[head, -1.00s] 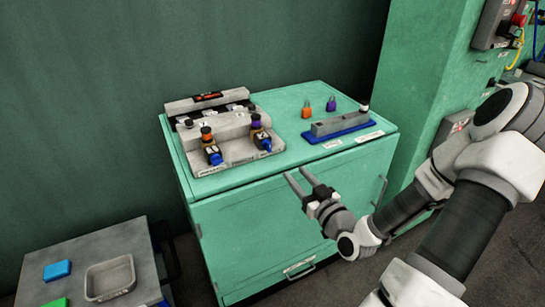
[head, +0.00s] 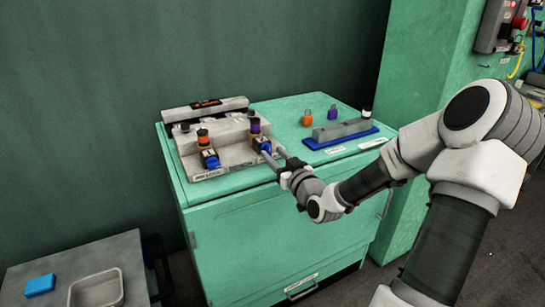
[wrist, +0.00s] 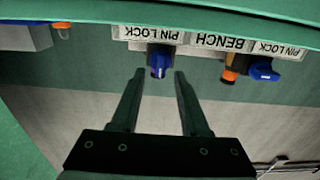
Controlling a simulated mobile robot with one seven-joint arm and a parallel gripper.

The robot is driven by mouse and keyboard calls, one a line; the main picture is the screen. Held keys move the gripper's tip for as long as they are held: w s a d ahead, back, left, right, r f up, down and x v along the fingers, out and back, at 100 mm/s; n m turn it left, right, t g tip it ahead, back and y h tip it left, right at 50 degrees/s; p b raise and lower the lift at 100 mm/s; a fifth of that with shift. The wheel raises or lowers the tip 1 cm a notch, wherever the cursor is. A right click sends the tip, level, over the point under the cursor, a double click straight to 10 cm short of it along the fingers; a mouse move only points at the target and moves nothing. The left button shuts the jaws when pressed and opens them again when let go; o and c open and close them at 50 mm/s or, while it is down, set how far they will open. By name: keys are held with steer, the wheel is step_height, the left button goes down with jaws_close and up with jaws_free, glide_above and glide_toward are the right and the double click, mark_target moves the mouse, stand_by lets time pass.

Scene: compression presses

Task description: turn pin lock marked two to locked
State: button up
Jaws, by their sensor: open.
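Two blue pin lock knobs stand at the front of a grey fixture on the green cabinet. The right one (head: 262,144) is partly hidden by my gripper; the left one (head: 210,158) is clear of it. I cannot read either number in these views. My gripper (head: 272,154) is open, with its fingertips at the right knob. In the wrist view, which appears upside down, this blue knob (wrist: 159,62) lies between and just ahead of the two fingertips (wrist: 159,76). The other blue knob (wrist: 263,71) is off to the right, beside an orange part.
A grey side table (head: 130,262) holds a tray and a blue piece.

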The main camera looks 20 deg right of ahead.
steer(key=shift+w, duration=0.85)
jaws_close()
